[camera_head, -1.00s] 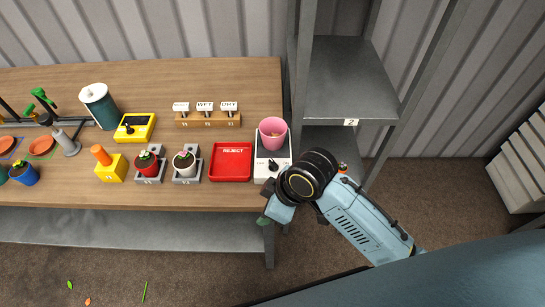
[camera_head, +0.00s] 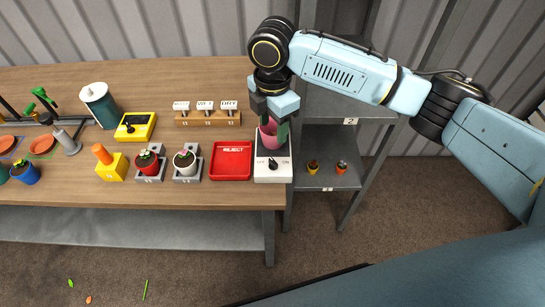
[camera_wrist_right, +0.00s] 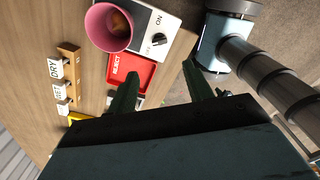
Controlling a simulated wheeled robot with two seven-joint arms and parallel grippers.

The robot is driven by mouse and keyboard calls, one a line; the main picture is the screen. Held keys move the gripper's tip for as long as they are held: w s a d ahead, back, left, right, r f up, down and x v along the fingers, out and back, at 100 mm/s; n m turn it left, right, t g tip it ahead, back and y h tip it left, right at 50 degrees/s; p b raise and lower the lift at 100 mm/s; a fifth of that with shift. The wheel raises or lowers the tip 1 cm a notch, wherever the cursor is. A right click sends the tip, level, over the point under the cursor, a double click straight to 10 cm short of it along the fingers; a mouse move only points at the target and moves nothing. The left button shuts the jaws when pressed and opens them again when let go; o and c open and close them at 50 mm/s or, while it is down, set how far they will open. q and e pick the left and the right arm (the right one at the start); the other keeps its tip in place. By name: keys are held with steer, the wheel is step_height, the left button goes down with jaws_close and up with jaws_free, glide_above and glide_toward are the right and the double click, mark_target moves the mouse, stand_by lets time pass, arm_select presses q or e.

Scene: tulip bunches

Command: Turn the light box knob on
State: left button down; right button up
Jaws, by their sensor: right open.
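The light box (camera_head: 261,174) is a white box at the right end of the table, with a black knob (camera_head: 272,163) on its front part. In the right wrist view the knob (camera_wrist_right: 158,39) lies between the words OFF and ON. I cannot tell which it points at. A pink pot (camera_head: 269,137) stands on the back of the box; it also shows in the right wrist view (camera_wrist_right: 108,27). My right gripper (camera_head: 274,126) is open and empty, over the pot in the head view, behind the knob. My left gripper is not in view.
A red REJECT tray (camera_head: 231,161) lies left of the box. Grey pot holders with a white pot (camera_head: 185,163) and a red pot (camera_head: 149,165) stand further left. A rack of label signs (camera_head: 208,118) is behind. A metal shelf (camera_head: 330,160) with two small pots stands right.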

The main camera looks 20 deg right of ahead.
mark_target(272, 160)
step_height(272, 160, down, 13)
steer(key=shift+r+b, duration=0.1)
steer(key=shift+b, duration=0.6)
steer(key=c, duration=1)
steer(key=shift+r+m+p, duration=0.15)
steer(key=shift+m+p, duration=0.35)
steer(key=shift+p, duration=0.3)
steer(key=m+p, duration=0.6)
steer(key=p, duration=0.1)
steer(key=shift+a+m+p, duration=0.1)
steer(key=shift+m+p, duration=0.2)
steer(key=shift+p, duration=0.05)
steer(key=m+p, duration=0.2)
steer(key=m, duration=0.1)
steer(key=shift+w, duration=0.1)
steer(key=shift+m+p, duration=0.65)
steer(key=shift+m, duration=0.25)
